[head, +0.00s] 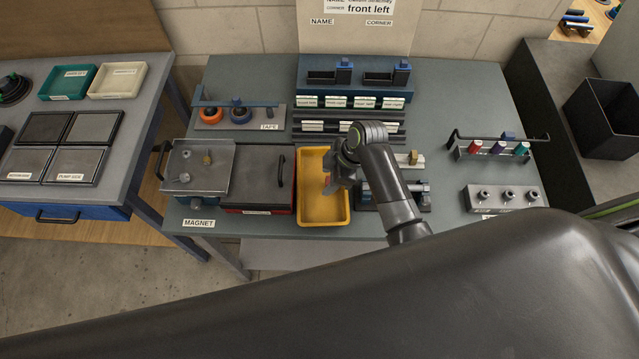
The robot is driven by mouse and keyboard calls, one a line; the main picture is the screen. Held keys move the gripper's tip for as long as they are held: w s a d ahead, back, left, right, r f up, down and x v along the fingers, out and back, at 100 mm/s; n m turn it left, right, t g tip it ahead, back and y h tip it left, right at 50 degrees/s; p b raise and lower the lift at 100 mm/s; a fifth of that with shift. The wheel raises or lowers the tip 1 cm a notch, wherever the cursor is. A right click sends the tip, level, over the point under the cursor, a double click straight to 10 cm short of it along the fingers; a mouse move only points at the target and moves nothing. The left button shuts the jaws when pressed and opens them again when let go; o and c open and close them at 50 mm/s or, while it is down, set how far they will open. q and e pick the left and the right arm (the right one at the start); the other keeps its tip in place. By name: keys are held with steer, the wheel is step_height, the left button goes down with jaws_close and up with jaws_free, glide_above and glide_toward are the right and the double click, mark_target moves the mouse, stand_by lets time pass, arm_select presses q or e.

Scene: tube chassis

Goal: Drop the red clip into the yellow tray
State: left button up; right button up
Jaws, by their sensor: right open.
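The yellow tray (310,209) sits on the bench near the middle, just right of a red-edged box. My right gripper (330,184) is over the right part of the tray, pointing down, with its jaws open. My wrist hides part of the tray's right side. My left gripper is not in view.
A grey metal plate with small parts (198,168) lies left of the tray. A rack with red, blue and teal pieces (497,148) and a block with several sockets (503,198) stand at the right. Blue holders (354,80) stand behind. A black bin (605,115) is far right.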

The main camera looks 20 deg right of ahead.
steer(key=v, duration=1.7)
steer(key=shift+b, duration=0.45)
steer(key=shift+s, duration=0.1)
